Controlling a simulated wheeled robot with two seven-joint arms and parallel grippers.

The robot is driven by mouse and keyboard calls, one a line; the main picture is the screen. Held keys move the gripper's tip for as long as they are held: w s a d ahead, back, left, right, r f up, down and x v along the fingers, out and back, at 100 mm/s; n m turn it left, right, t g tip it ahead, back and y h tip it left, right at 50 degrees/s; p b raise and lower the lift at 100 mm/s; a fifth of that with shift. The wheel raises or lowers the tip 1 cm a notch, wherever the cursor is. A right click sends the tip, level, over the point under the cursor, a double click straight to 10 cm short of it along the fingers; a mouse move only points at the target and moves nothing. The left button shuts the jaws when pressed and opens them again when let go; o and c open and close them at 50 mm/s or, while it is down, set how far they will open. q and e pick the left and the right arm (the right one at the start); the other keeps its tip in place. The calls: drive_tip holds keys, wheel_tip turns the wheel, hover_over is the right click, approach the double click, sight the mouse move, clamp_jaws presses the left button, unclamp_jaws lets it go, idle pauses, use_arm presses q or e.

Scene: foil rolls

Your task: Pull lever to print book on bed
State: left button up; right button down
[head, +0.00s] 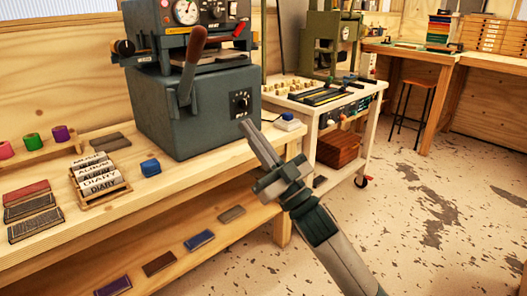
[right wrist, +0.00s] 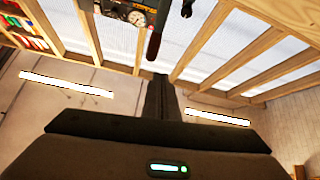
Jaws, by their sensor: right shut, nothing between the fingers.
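The dark grey press (head: 195,105) stands on the wooden bench at upper left. Its lever (head: 197,45) has a reddish-brown grip and a grey arm on the front of the press. The lever grip also shows in the right wrist view (right wrist: 153,45), near the dial. My right gripper (head: 246,125) is shut and empty, its fingers pointing up and left, right of the press's lower body and apart from the lever in the picture. It shows in the right wrist view (right wrist: 159,92) too. I cannot make out a book on the press bed. My left gripper is out of view.
A white cart (head: 300,102) with a green machine (head: 330,45) stands to the right.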

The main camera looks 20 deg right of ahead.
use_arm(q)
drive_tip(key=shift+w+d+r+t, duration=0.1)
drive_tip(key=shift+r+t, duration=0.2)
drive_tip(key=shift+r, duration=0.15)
use_arm(e)
drive_tip(key=shift+v, duration=2.35)
drive_tip(key=shift+a, duration=0.1)
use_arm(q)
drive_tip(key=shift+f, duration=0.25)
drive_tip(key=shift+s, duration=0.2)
use_arm(e)
drive_tip(key=shift+f, duration=0.1)
